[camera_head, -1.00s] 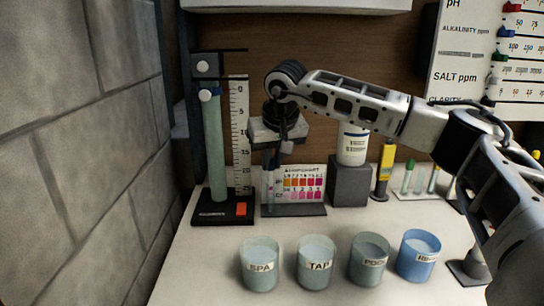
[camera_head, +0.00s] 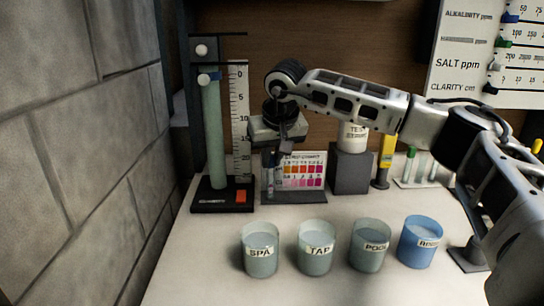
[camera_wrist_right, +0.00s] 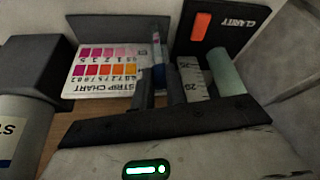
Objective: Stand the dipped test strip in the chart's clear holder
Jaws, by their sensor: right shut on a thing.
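The strip chart (camera_head: 303,170) stands at the back of the bench with rows of pink, red and orange squares; it also shows in the right wrist view (camera_wrist_right: 97,72). The narrow test strip (camera_wrist_right: 157,52) has coloured bands and is held between the two fingers of my right gripper (camera_wrist_right: 159,86). In the head view my right gripper (camera_head: 275,153) is just above the chart's left end. The clear holder seems to be at that end, but its outline is faint. I cannot tell whether the strip is inside it. My left gripper is out of view.
A black clarity stand (camera_head: 222,197) with a tall green tube and ruler is close on the left. A grey block (camera_head: 350,172) bearing a white strip bottle stands right of the chart. Cups labelled SPA (camera_head: 260,251), TAP (camera_head: 316,248), POOL and a blue one line the front.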

